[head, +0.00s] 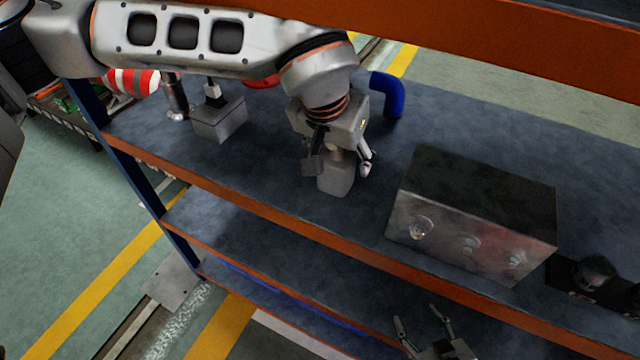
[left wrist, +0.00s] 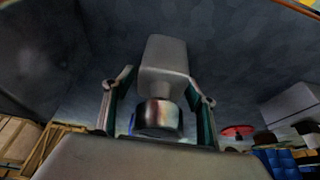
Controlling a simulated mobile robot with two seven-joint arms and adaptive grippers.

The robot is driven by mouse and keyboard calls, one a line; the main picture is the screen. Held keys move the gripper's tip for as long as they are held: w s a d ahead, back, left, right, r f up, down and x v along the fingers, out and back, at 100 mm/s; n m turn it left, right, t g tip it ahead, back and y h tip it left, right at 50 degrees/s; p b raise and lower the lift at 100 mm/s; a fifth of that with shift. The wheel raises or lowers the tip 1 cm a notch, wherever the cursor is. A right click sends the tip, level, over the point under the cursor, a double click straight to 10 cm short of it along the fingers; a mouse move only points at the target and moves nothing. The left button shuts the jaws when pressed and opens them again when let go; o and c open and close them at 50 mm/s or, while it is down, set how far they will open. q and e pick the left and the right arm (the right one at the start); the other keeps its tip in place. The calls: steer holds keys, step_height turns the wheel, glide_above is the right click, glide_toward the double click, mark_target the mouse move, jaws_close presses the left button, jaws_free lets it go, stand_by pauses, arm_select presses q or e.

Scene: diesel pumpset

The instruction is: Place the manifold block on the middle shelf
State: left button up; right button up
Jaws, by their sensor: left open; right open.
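A large metal block with several round ports along its front, which looks like the manifold block (head: 470,215), sits on a blue-grey shelf board (head: 270,185) with orange edges. Another orange-edged board is above it and more are below. My left gripper (head: 340,166) is left of the block, pointing down, with its fingers apart on either side of a small pale grey part (head: 335,182). The left wrist view shows this part (left wrist: 163,55) with a shiny cylinder between the open fingers; contact cannot be told. My right gripper (head: 424,328) is open and empty, low in front of the shelf edge.
A grey box-shaped part (head: 218,120) stands at the shelf's left end. A blue bent pipe (head: 388,95) is behind my left gripper, and a dark part (head: 590,275) is right of the block. The orange upper beam (head: 480,40) overhangs the shelf.

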arm_select(q)
steer(key=s+a, duration=0.1)
steer(key=s, duration=0.2)
steer(key=s+a, duration=0.1)
steer(key=s, duration=0.2)
steer(key=s+a, duration=0.2)
steer(key=s, duration=0.2)
steer(key=shift+s+a, duration=0.1)
arm_select(e)
steer(key=shift+s+f, duration=0.25)
steer(key=shift+f, duration=0.1)
steer(key=shift+s, duration=0.15)
arm_select(q)
steer(key=shift+s+a, duration=0.2)
steer(key=shift+s, duration=0.3)
arm_select(e)
steer(key=shift+w+d+r, duration=0.1)
steer(key=shift+w+r, duration=0.05)
steer(key=shift+w, duration=0.2)
